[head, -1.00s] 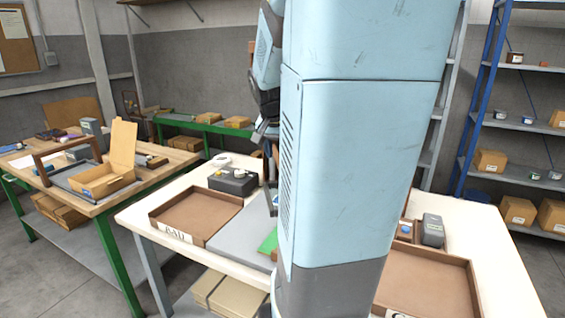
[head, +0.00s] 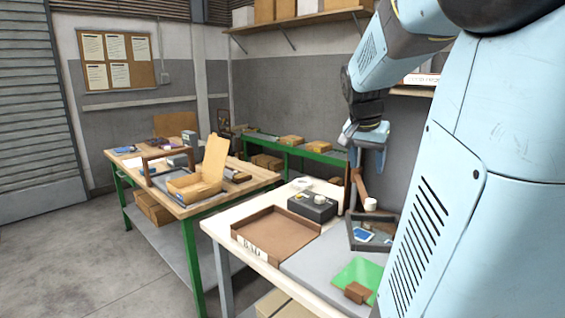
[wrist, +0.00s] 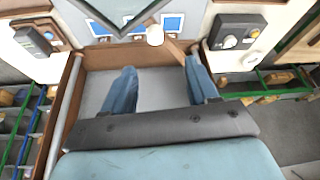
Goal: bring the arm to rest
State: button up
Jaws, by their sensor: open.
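My gripper (head: 370,160) hangs from my raised arm above the back of the white workbench, fingers pointing down. In the wrist view my gripper (wrist: 160,82) has its two blue fingers spread apart with nothing held between them. A small white knob-like piece (head: 370,204) and a brown upright piece (head: 360,187) stand below the gripper in the head view. The white piece also shows in the wrist view (wrist: 155,35), beyond the fingertips. My arm covers the right part of the bench. I cannot make out a brush for certain.
On the bench are a brown tray (head: 270,226), a dark control box (head: 312,208), a dark frame with blue pieces (head: 352,236) and a green sheet (head: 358,272). A wooden table (head: 222,190) with an open carton (head: 195,187) stands left. The floor at left is clear.

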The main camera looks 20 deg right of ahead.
jog(key=s+a+f+n+t+y, duration=0.1)
jog(key=s+a+n, duration=0.4)
jog(key=a, duration=0.6)
jog(key=s+a+f+n+t+y, duration=0.2)
jog(key=s+a+n, duration=0.3)
jog(key=a, duration=0.6)
jog(key=shift+s+f+n+y, duration=0.25)
jog(key=shift+s+n+y, duration=0.15)
jog(key=shift+n, duration=0.2)
